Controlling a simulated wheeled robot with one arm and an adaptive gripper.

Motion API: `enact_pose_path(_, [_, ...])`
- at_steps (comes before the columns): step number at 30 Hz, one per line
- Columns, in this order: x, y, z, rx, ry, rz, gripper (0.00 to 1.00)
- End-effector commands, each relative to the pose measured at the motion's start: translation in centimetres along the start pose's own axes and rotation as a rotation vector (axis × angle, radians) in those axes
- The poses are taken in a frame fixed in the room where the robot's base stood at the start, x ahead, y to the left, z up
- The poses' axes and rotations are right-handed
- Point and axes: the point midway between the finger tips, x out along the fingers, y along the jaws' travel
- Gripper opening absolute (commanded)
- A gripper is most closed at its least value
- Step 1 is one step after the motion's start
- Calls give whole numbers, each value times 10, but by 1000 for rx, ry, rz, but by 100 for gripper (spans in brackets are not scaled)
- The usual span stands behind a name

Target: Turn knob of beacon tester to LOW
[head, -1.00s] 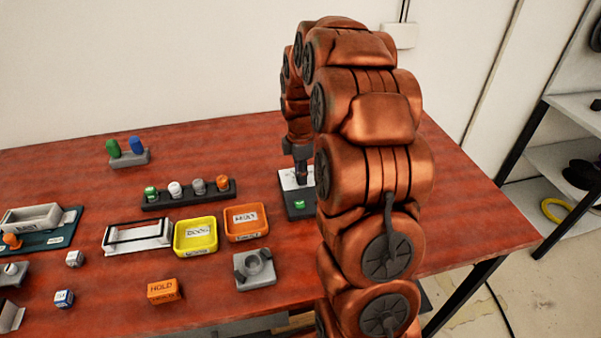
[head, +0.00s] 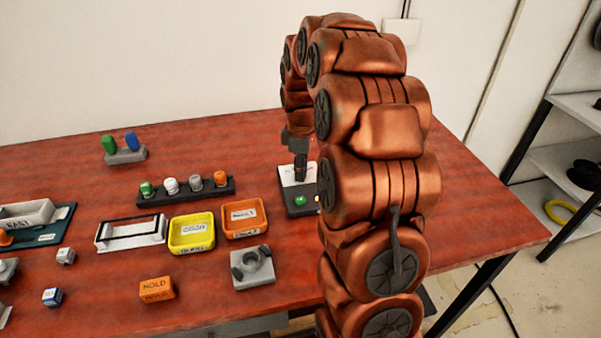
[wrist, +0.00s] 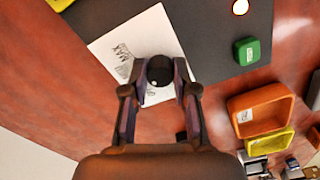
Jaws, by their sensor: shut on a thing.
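The beacon tester (head: 300,210) is a dark base at the right part of the table, with a white dial plate, a green button (wrist: 248,51) and a glowing lamp (wrist: 240,7). Its round dark knob (wrist: 158,80) stands on the white plate (wrist: 110,43) in the wrist view. My gripper (wrist: 160,74) is shut on the knob, one finger on each side. In the head view my gripper (head: 299,166) reaches down onto the plate and hides the knob. A marking like "MAX" shows on the plate; other marks are covered or unreadable.
An orange tray (head: 244,234) and a yellow tray (head: 192,250) stand left of the tester. A dark rack (head: 186,202) with several coloured pegs lies behind them. A grey holder (head: 252,281) and an orange block (head: 156,289) sit nearer the front edge.

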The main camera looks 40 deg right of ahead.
Motion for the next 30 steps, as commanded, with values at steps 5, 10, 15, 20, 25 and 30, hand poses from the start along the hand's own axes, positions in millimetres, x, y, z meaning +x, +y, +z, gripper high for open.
enact_pose_path(5, [1, 0, 1, 64, -2, 1, 0])
enact_pose_path(10, [0, 1, 0, 91, -2, 2, 0])
enact_pose_path(15, [0, 1, 1, 97, -2, 2, 0])
enact_pose_path(20, [0, 1, 1, 96, -2, 2, 0])
enact_pose_path(25, [0, 1, 0, 95, -2, 2, 40])
enact_pose_path(30, [0, 0, 0, 94, -1, 1, 53])
